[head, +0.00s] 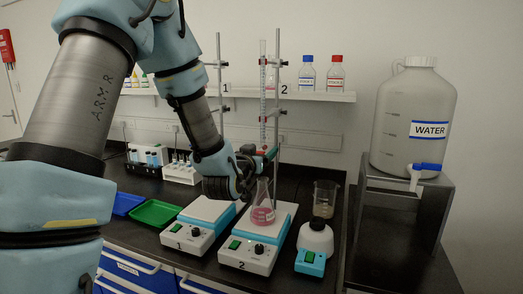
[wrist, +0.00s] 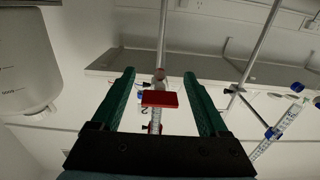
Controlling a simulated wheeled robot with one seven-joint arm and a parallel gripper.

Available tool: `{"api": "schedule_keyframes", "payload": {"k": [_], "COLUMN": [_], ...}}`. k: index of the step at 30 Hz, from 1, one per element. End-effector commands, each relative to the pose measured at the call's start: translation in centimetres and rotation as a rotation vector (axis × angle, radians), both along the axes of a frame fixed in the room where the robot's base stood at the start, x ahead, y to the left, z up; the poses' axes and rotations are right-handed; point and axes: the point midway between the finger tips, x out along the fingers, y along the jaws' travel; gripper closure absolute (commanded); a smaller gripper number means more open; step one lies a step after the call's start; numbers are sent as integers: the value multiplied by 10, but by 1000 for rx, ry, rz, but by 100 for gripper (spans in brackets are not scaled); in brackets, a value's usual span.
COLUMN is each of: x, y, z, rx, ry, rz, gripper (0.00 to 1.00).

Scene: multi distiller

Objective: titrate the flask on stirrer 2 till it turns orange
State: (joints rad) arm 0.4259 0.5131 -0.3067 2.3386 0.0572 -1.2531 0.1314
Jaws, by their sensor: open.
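The flask (head: 262,213) stands upright on stirrer 2 (head: 247,256) and holds pink liquid. A clear graduated burette (head: 263,90) hangs on the stand (head: 277,125) marked 2, above the flask. My gripper (head: 269,154) is at the burette's lower end, just above the flask's neck; in the head view its far side is partly hidden. In the wrist view my gripper (wrist: 159,73) is open, with a green finger on each side of a red tap handle (wrist: 159,99). Gaps show between the handle and both fingers.
Stirrer 1 (head: 188,240) stands empty to the left. A large water carboy (head: 412,115) stands on a raised black stand (head: 447,210). Green (head: 155,213) and blue (head: 127,204) trays lie at the left.

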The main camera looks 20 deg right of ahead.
Motion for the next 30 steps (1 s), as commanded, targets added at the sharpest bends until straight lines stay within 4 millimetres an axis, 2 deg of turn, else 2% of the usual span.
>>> {"api": "schedule_keyframes", "payload": {"k": [2,21,30], "x": [0,0,-1], "y": [0,0,0], "z": [0,0,-3], "rx": [0,0,64], "ry": [0,0,-65], "rz": [0,0,-1], "gripper": [26,98,100]}}
